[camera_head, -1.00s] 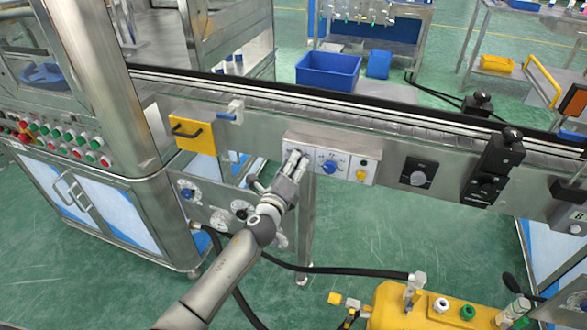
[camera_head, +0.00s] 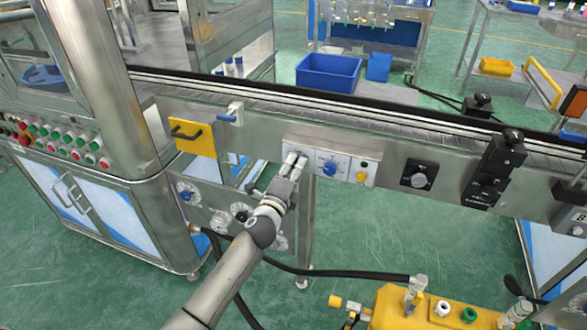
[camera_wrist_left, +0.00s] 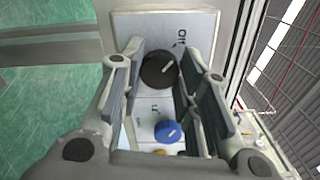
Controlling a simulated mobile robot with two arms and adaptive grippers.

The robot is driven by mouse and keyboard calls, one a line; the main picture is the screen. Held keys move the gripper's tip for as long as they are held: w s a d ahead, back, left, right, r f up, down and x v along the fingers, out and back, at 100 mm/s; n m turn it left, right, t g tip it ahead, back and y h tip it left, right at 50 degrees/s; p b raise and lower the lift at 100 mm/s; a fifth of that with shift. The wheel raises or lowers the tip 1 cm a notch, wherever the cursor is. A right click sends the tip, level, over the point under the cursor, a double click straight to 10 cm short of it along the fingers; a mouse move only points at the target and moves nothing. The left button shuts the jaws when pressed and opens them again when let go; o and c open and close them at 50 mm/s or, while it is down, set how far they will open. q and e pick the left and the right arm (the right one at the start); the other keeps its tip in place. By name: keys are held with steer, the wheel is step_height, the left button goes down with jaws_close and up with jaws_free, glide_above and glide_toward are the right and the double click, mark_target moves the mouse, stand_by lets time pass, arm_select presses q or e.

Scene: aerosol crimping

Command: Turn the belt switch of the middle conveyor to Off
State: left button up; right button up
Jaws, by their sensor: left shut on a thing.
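A white switch panel (camera_head: 330,165) is fixed to the side of the conveyor. My left gripper (camera_head: 295,163) is at its left end, fingers pointing at the panel, and hides the knob there in the head view. In the left wrist view a round black knob (camera_wrist_left: 157,70) with a white pointer line is between the finger pads. The right gripper is not in view.
A yellow plate with a handle (camera_head: 195,138) is left of the panel. A black knob plate (camera_head: 419,174) and black boxes (camera_head: 495,165) are further right. A yellow machine (camera_head: 440,305) stands below right. A blue bin (camera_head: 328,72) stands behind the conveyor (camera_head: 400,125).

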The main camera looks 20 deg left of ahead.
arm_select(q)
steer(key=o, duration=1)
steer(key=s, duration=1.2)
steer(key=shift+a, duration=0.25)
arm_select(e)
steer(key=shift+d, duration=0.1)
